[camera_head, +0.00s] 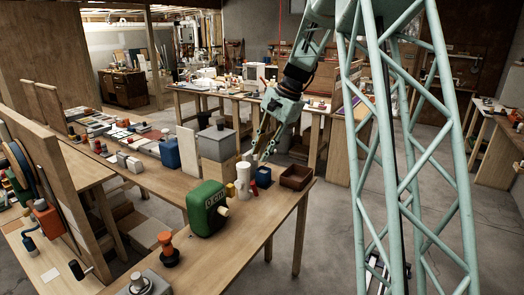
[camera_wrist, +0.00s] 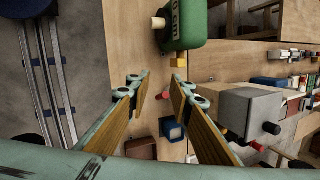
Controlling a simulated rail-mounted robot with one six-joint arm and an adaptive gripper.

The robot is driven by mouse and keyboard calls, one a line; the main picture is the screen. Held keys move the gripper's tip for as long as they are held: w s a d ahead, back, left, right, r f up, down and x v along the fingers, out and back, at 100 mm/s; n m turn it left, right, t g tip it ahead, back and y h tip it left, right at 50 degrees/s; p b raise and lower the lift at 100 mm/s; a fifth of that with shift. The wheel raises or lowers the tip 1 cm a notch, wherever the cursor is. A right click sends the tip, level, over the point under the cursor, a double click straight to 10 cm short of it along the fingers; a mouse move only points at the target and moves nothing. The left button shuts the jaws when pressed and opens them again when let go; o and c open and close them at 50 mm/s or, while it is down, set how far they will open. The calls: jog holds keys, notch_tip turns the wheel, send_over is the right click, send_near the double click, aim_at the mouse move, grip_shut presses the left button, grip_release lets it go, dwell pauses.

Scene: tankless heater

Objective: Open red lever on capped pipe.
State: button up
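I cannot clearly make out a capped pipe with a red lever. On the near bench, a white upright cylinder (camera_head: 243,175) stands with a small yellow piece (camera_head: 230,190) and a small red piece (camera_head: 254,188) beside it. In the wrist view a red piece (camera_wrist: 165,95) lies beyond the fingertips, partly near a yellow block (camera_wrist: 178,60). Distant pipework (camera_head: 186,38) on the back wall is too small to read. My gripper (camera_head: 262,150) hangs over the bench's far right part, pointing down. In the wrist view its fingers (camera_wrist: 158,85) are spread apart with nothing between them.
A green box-shaped device (camera_head: 207,208), a blue box (camera_head: 264,176), a brown open bin (camera_head: 296,177) and a grey box (camera_head: 217,142) crowd the bench around my gripper. An orange-red knobbed item (camera_head: 169,251) stands nearer.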

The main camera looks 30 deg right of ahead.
jog(key=shift+s+a+r+n, duration=0.2)
jog(key=shift+s+a+r, duration=0.15)
jog(key=shift+s+r, duration=0.2)
jog(key=shift+s+a+r+n, duration=0.2)
jog(key=shift+s+a+r, duration=0.2)
jog(key=shift+s, duration=0.25)
jog(key=shift+c, duration=0.2)
